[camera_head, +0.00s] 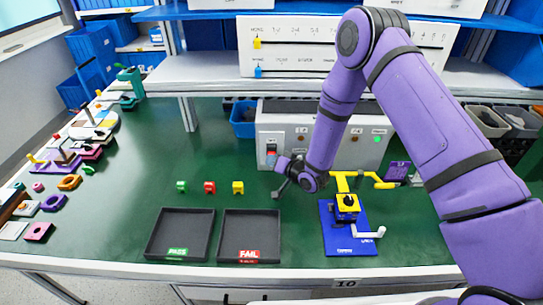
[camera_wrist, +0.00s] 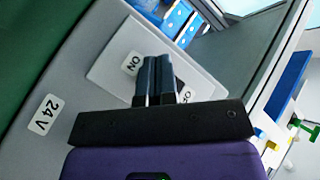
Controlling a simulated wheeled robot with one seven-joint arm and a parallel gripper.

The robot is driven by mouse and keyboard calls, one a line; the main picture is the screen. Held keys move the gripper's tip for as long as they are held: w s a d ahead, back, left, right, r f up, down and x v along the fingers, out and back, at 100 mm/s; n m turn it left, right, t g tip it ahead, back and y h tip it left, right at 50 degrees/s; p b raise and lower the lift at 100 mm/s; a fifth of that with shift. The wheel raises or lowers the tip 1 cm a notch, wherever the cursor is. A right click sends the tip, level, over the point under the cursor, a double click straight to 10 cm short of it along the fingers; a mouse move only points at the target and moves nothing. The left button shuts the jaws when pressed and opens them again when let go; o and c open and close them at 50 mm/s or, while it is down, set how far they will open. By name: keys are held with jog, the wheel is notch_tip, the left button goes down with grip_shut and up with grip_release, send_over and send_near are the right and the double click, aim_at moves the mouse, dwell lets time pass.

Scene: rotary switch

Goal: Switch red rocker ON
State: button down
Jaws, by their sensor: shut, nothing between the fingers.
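A grey control box (camera_head: 345,148) stands at the back of the green bench. On its left front is a pale switch plate (camera_wrist: 112,82), with ON and OFF labels in the wrist view. A small reddish patch that looks like the red rocker (camera_head: 271,147) shows on the box in the head view. My gripper (camera_wrist: 160,64) is shut and empty, its two fingers side by side over the plate between the labels. In the wrist view the fingers hide the rocker. I cannot tell whether they touch it or which way it is tilted.
A 24 V label (camera_wrist: 45,114) is on the panel. A green button (camera_head: 377,138) is at the box's right. Two dark trays (camera_head: 180,235) and small coloured blocks (camera_head: 209,187) lie in front. A blue plate with a yellow crank device (camera_head: 346,208) stands right. A shelf (camera_head: 210,70) runs above.

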jog(key=shift+s, duration=0.15)
jog(key=shift+s+r, duration=0.1)
jog(key=shift+s, duration=0.5)
jog(key=shift+s+a+r, duration=0.1)
jog(key=shift+s+r, duration=0.1)
jog(key=shift+s, duration=1.05)
jog(key=shift+s+a+r, duration=0.1)
jog(key=shift+s+r, duration=0.05)
jog(key=shift+s, duration=1.05)
